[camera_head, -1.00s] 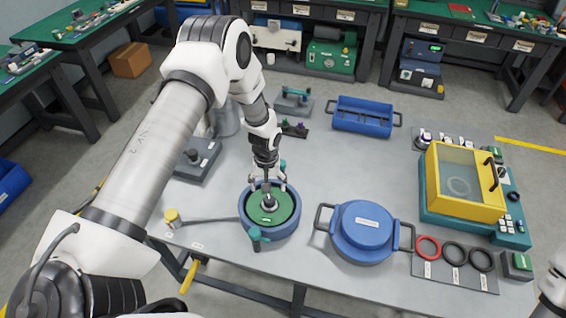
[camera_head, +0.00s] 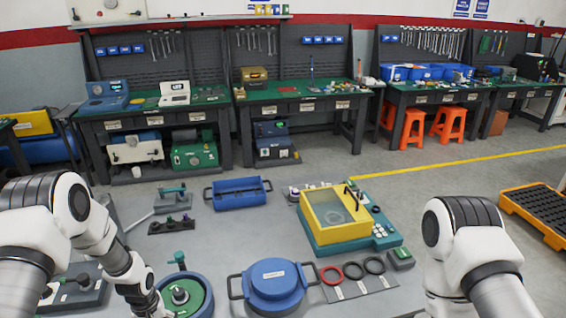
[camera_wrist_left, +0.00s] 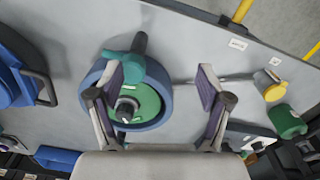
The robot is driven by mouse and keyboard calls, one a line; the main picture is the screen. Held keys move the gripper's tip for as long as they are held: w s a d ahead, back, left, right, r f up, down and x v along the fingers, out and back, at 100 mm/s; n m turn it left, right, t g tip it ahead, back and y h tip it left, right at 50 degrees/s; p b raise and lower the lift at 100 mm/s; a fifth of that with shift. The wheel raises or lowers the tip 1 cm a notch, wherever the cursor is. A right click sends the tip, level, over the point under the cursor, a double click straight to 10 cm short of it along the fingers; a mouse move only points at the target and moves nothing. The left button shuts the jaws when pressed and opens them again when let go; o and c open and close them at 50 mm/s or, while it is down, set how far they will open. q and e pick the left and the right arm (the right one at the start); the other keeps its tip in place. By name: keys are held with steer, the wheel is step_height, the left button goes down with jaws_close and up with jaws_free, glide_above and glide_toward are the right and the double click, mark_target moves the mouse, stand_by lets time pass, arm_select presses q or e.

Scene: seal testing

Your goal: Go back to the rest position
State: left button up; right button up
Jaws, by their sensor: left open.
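My left arm (camera_head: 85,225) comes in from the left in the head view and reaches down to the bottom edge, left of the blue round fixture (camera_head: 205,302). Its gripper tips are cut off there. In the left wrist view my left gripper (camera_wrist_left: 160,85) is open, its two fingers spread wide with nothing held. The fixture's blue ring (camera_wrist_left: 92,97), green disc (camera_wrist_left: 147,104) and teal handle (camera_wrist_left: 125,65) show beyond the fingers, mostly behind the left finger. My right arm (camera_head: 465,245) is bent at the lower right; its gripper is out of view.
A blue lidded pot (camera_head: 273,278), a yellow-framed chamber (camera_head: 312,225), a blue tray (camera_head: 238,195) and a red ring (camera_head: 331,274) with dark rings (camera_head: 353,271) beside it occupy the grey table. Workbenches stand behind.

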arm_select(q)
steer(key=s+d+f+m, duration=0.1)
steer(key=s+d+m, duration=0.25)
steer(key=s, duration=0.95)
steer(key=s+d+f+m, duration=0.15)
steer(key=s+d, duration=0.25)
steer(key=s, duration=0.9)
step_height(320, 180, down, 15)
steer(key=b, duration=1.5)
steer(key=shift+s+r, duration=0.15)
arm_select(e)
step_height(320, 180, down, 16)
steer(key=shift+w+r, duration=0.2)
steer(key=shift+w, duration=0.1)
